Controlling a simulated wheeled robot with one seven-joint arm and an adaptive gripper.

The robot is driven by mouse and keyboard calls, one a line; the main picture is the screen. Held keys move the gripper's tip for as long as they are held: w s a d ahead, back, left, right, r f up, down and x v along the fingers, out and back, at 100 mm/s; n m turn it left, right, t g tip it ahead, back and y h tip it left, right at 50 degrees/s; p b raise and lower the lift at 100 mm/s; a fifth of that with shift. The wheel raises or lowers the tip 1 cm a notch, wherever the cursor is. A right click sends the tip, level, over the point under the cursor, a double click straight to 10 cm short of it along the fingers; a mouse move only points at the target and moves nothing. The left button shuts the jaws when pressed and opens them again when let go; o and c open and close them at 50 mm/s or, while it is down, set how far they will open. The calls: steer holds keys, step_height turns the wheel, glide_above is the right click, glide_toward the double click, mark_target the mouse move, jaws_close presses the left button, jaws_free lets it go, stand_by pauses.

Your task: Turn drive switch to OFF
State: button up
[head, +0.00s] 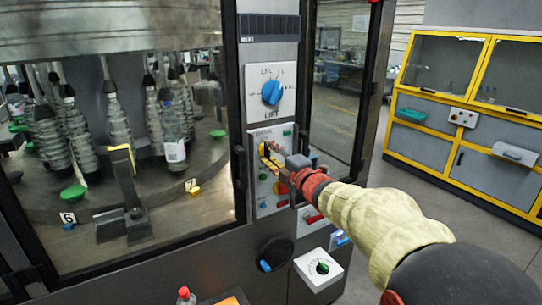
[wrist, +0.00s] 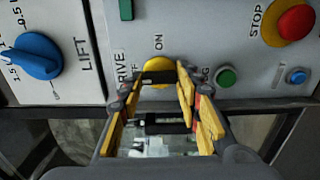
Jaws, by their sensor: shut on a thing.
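The drive switch is a round yellow knob (wrist: 158,66) with a black handle, on a light grey panel marked DRIVE. In the wrist view the ON label is just above the knob, and a partly hidden label ending in FF is to its left. My gripper (wrist: 156,80) has its yellow-padded fingers on both sides of the black handle and is shut on it. In the head view my gripper (head: 270,158) reaches the panel from the right and covers most of the knob. The handle's exact setting is hard to tell.
A blue LIFT knob (head: 271,92) is on the plate above. A red stop button (wrist: 296,24), a green button (wrist: 226,77) and a blue button (wrist: 296,76) share the drive panel. Bottles (head: 117,125) stand behind glass at left. Yellow-framed cabinets (head: 462,110) stand at right.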

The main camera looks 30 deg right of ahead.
steer(key=o, duration=0.9)
steer(key=shift+f, duration=0.1)
steer(key=shift+c, duration=0.2)
steer(key=shift+s, duration=0.1)
steer(key=s, duration=1.1)
steer(key=shift+s+d, duration=0.15)
steer(key=shift+s, duration=0.25)
